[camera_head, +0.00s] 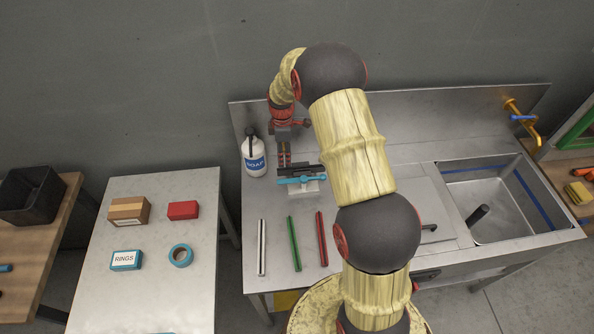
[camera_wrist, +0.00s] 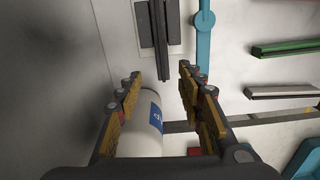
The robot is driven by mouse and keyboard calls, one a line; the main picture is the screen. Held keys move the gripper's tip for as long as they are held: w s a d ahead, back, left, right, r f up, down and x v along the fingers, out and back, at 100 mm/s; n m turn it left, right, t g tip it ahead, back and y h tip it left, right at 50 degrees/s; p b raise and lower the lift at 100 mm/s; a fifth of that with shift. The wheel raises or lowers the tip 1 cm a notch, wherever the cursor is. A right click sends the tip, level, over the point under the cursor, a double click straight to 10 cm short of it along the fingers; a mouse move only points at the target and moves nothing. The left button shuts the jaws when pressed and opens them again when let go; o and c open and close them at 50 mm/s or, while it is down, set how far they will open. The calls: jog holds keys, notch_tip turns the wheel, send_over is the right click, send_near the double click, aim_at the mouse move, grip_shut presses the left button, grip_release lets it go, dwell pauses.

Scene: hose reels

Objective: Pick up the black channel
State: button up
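The black channel (camera_head: 306,167) lies left to right on a pale block (camera_head: 310,189) at the back of the metal counter, with a teal bar (camera_head: 300,180) just in front of it. In the wrist view the black channel (camera_wrist: 161,38) runs down from the top edge, and its near end lies between the fingertips in the picture. The teal bar (camera_wrist: 204,45) runs alongside it to the right. My gripper (camera_wrist: 160,76) is open, with nothing held. In the head view my gripper (camera_head: 284,160) points down at the channel's left end. Contact cannot be told.
A white soap bottle (camera_head: 254,158) stands close left of my gripper. Silver (camera_head: 262,247), green (camera_head: 295,243) and red (camera_head: 322,238) channels lie in front. A sink (camera_head: 490,195) is at right. A side table (camera_head: 150,300) at left holds boxes and a tape roll.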

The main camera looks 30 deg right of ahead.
aim_at(284, 169)
jog(key=shift+d+n, duration=0.1)
jog(key=shift+n, duration=0.2)
jog(key=shift+f, duration=0.3)
jog(key=f, duration=0.7)
jog(key=shift+s+a+f, duration=0.1)
jog(key=shift+a, duration=0.2)
jog(key=shift+c, duration=0.8)
jog(key=c, duration=0.8)
grip_shut()
